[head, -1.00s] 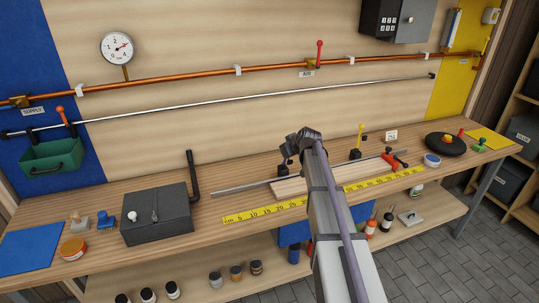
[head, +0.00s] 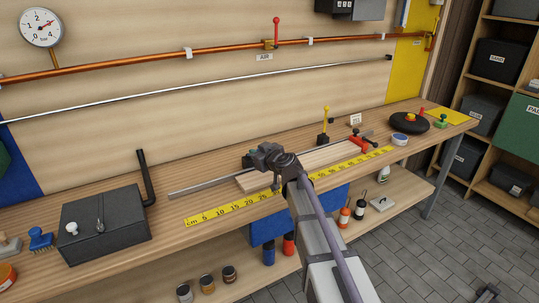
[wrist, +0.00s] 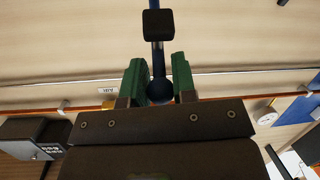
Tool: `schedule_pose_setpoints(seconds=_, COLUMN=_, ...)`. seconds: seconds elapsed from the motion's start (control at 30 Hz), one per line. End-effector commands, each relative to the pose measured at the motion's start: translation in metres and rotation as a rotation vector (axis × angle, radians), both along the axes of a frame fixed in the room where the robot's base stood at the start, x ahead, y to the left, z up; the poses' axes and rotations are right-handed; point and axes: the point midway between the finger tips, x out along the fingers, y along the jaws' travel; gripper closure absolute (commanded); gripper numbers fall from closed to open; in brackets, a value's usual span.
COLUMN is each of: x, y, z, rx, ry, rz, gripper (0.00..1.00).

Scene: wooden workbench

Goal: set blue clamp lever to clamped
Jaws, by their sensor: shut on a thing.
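My gripper (wrist: 158,82) has green finger pads closed on a dark blue ball knob (wrist: 160,92) in the wrist view. A dark rod runs from the knob up to a black block (wrist: 158,22); this looks like the blue clamp lever. In the head view my gripper (head: 268,156) is low over the bench at the left end of a pale wooden board (head: 318,160). A dark clamp body (head: 249,158) shows just left of it. My gripper and arm hide the lever there, so its exact angle cannot be told.
An upright yellow lever (head: 325,125) and a red clamp (head: 358,144) stand to the right. A yellow ruler (head: 215,211) lies along the front of the board. A grey box (head: 105,225) and a black upright handle (head: 146,178) are to the left.

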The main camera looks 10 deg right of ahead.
Motion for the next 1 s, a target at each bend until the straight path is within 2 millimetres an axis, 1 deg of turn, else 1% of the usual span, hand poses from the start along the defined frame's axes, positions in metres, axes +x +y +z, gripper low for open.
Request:
schedule_pose_setpoints(seconds=0.37, x=0.0, y=0.003, z=0.0, rx=0.002, ry=-0.005, rz=0.003, gripper=1.0)
schedule_pose_setpoints(seconds=0.4, x=0.0, y=0.003, z=0.0, rx=0.002, ry=-0.005, rz=0.003, gripper=0.74)
schedule_pose_setpoints(seconds=0.53, x=0.0, y=0.002, z=0.0, rx=0.002, ry=-0.005, rz=0.003, gripper=0.62)
schedule_pose_setpoints(seconds=0.73, x=-0.001, y=0.002, z=0.0, rx=0.002, ry=-0.006, rz=0.002, gripper=0.62)
schedule_pose_setpoints(seconds=0.83, x=-0.005, y=0.0, z=0.002, rx=0.002, ry=-0.006, rz=0.002, gripper=0.62)
schedule_pose_setpoints(seconds=0.93, x=-0.018, y=-0.004, z=0.005, rx=0.002, ry=-0.006, rz=0.001, gripper=0.62)
schedule_pose_setpoints(seconds=1.0, x=-0.032, y=-0.009, z=0.009, rx=0.001, ry=-0.005, rz=0.001, gripper=0.62)
